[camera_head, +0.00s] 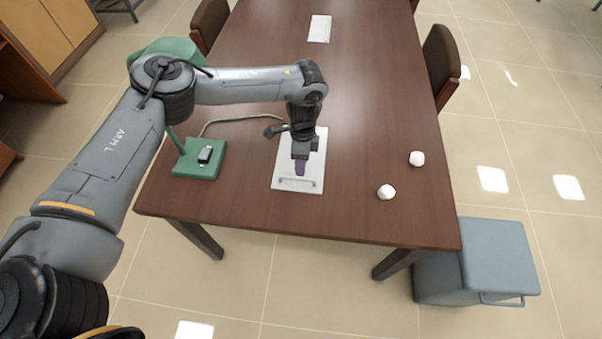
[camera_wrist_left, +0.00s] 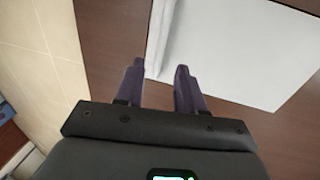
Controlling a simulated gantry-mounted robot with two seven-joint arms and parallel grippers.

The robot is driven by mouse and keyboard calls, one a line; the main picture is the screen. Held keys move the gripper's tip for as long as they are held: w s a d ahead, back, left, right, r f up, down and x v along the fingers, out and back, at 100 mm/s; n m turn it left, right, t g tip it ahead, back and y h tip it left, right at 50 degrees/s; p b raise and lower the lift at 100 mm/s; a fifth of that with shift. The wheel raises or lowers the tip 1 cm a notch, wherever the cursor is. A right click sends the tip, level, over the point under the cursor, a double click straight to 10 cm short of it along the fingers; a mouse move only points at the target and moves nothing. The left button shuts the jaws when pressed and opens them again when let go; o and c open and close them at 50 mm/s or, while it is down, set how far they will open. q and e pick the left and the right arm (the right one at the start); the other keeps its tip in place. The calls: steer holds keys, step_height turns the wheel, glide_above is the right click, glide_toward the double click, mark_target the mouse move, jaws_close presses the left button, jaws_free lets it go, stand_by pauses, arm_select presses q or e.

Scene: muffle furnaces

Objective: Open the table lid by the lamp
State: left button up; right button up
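The table lid (camera_head: 313,172) is a pale grey rectangular plate on the brown table, to the right of the lamp. A slim handle bar (camera_head: 297,183) runs along its near edge. The green lamp (camera_head: 185,170) has its base on the table, with its shade partly behind my left arm. My left gripper (camera_head: 301,170) points down over the lid, just beyond the handle. Contact cannot be told. My right gripper is not in view.
Another pale plate (camera_head: 320,28) is at the far end. A cable (camera_head: 235,119) runs from the lamp. A blue-grey stool (camera_head: 490,255) stands at right.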

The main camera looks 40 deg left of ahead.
arm_select(q)
steer(key=shift+s+d+f+b, duration=0.15)
steer(key=shift+s+f, duration=0.05)
steer(key=shift+f, duration=0.95)
steer(key=shift+s+d+f+b, duration=0.1)
steer(key=shift+s+f+b, duration=0.05)
steer(key=shift+f, duration=0.95)
jaws_close()
